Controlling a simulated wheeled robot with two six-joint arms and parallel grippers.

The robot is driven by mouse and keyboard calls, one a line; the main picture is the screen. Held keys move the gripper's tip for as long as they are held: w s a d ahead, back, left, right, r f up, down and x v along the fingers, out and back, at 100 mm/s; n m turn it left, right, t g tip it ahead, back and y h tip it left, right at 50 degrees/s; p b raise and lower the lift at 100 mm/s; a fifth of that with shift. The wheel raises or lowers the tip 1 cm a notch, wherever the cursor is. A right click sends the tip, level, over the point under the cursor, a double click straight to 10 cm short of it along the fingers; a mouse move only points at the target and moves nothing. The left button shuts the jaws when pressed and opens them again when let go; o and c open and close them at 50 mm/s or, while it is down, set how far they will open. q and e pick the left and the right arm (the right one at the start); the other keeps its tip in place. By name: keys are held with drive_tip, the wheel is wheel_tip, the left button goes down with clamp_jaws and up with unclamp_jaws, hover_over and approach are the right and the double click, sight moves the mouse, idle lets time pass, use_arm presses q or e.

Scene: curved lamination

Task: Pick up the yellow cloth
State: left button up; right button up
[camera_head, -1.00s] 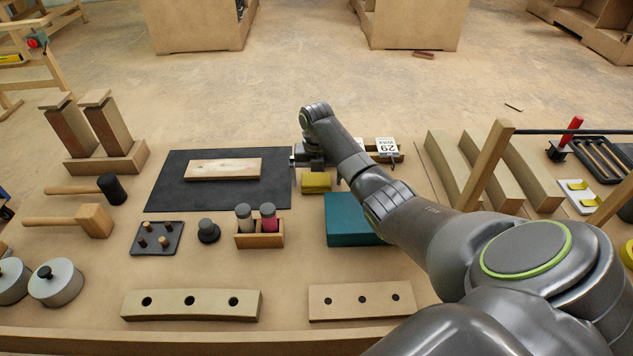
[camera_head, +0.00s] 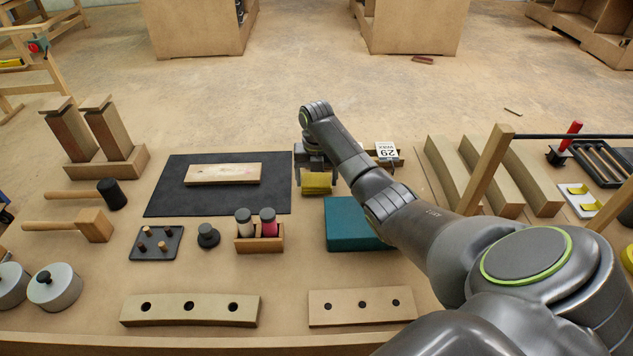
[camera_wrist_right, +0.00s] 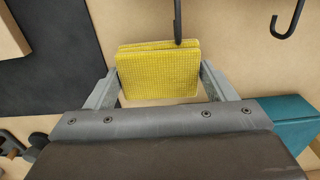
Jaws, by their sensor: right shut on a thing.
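The yellow cloth (camera_head: 317,184) is a small, thick folded pad with a woven texture. It sits right of the black mat and above the teal block in the head view. My right gripper (camera_head: 317,180) is at the cloth, with one finger on each side. In the right wrist view the cloth (camera_wrist_right: 158,72) fills the space between the fingers of my right gripper (camera_wrist_right: 160,88), which is shut on it. I cannot tell whether the cloth touches the table. My left gripper is not in view.
A black mat (camera_head: 165,190) with a pale wooden board (camera_head: 222,174) lies to the left. A teal block (camera_head: 350,225) is just below the cloth. A wooden box with two bottles (camera_head: 259,243) stands lower left. Dark hooks (camera_wrist_right: 285,20) show near the cloth in the wrist view.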

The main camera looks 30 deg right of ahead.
wheel_tip(320, 180, up, 10)
wheel_tip(320, 180, up, 16)
drive_tip(key=p, duration=1.7)
hover_over(316, 179)
drive_tip(key=shift+r, duration=0.2)
